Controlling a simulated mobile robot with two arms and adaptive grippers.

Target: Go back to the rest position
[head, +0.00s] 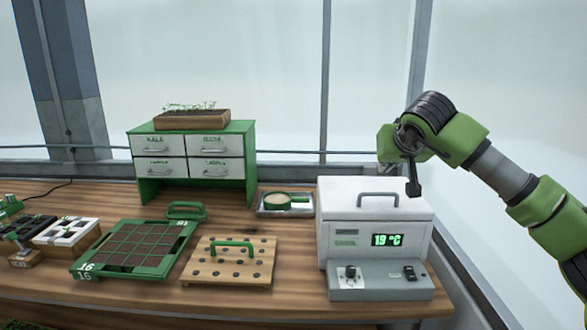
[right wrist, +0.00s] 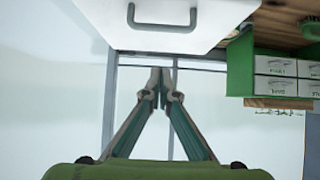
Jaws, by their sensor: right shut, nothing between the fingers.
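My right gripper (head: 413,188) is above the right side of a white box with a handle and a green display reading 19 °C (head: 340,240). It points down and is shut and empty. In the right wrist view its fingertips (right wrist: 161,72) meet, near the white lid and grey handle (right wrist: 162,28) as seen in the picture; I cannot tell the exact gap. My left gripper is not in view.
A green-framed seed tray (head: 90,271), a wooden plate with holes and a green handle (head: 205,267), and a metal tray (head: 264,210) stand on the wooden bench (head: 290,295). A green drawer cabinet (head: 250,160) stands behind. Open air surrounds my right arm.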

